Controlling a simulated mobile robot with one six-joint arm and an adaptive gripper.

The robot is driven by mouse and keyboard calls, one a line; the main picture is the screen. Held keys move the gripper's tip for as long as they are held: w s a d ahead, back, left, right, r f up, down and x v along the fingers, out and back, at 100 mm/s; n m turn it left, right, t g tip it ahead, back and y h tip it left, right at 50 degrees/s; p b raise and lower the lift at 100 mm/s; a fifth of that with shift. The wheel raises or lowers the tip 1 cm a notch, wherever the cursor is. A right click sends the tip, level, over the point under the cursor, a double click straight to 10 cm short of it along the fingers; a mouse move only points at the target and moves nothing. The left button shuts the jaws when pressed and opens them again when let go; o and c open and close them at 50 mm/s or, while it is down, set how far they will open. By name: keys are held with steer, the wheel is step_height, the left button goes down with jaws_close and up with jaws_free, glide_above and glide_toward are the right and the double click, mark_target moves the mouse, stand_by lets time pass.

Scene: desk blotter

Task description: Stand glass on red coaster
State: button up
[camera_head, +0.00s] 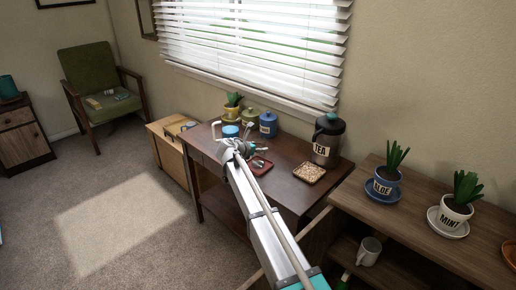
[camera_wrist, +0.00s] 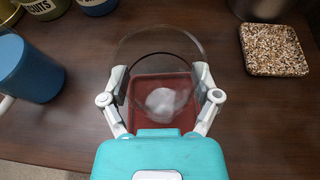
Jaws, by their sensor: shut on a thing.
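My gripper (camera_wrist: 160,75) is shut on a clear glass (camera_wrist: 160,45), with one finger on each side of it. A red square coaster (camera_wrist: 138,118) shows below and through the glass in the wrist view. A whitish patch shows within the glass outline; I cannot tell what it is. I cannot tell whether the glass touches the coaster. In the head view my gripper (camera_head: 246,150) is over the dark desk, and the red coaster (camera_head: 263,167) shows partly beside it. The glass is hard to make out there.
A speckled square coaster (camera_wrist: 274,49) lies to the right, near the dark TEA canister (camera_head: 327,140). A blue mug (camera_wrist: 28,70) stands to the left. A blue canister (camera_head: 268,124) and a green canister (camera_head: 250,116) stand at the back. The desk between the two coasters is clear.

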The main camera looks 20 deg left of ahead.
steer(key=shift+f, duration=0.2)
steer(key=o, duration=1.1)
steer(key=shift+r, duration=0.1)
steer(key=shift+r, duration=0.1)
steer(key=shift+s+r, duration=0.1)
steer(key=shift+r, duration=0.05)
steer(key=shift+s+a+r+p, duration=0.1)
steer(key=shift+s+r+p, duration=0.05)
steer(key=shift+s+p, duration=0.2)
steer(key=p+v, duration=0.4)
steer(key=v, duration=0.7)
steer(key=shift+a, duration=0.1)
